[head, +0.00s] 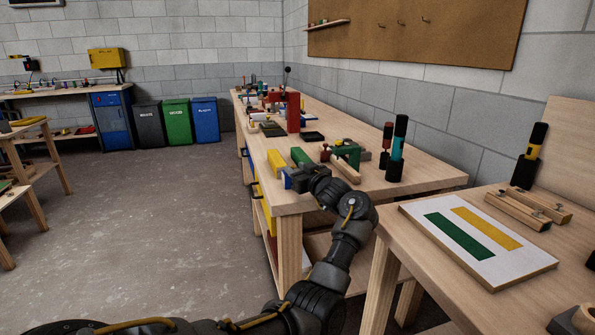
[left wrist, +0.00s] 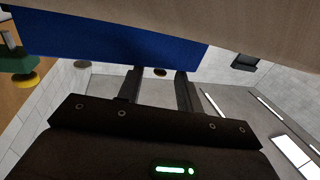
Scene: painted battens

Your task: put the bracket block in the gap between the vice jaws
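A blue block-like piece (head: 288,179) is at the near left corner of the long bench, at the tip of my left gripper (head: 298,179). I cannot tell if it is the bracket block. In the left wrist view the blue piece (left wrist: 120,35) lies across the top against pale wood, and hides the fingertips. The two fingers of my left gripper (left wrist: 160,85) stand apart; no hold on the blue piece is clear. A green vice-like fixture (head: 350,153) stands further right on the bench, its jaw gap too small to make out. My right gripper is out of view.
A yellow block (head: 276,161) and a green block (head: 301,156) lie just behind the blue piece. A wooden batten (head: 345,168) lies by the fixture. Dark and teal upright tools (head: 398,145) stand to its right. A second bench (head: 400,240) holds a white board (head: 478,240).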

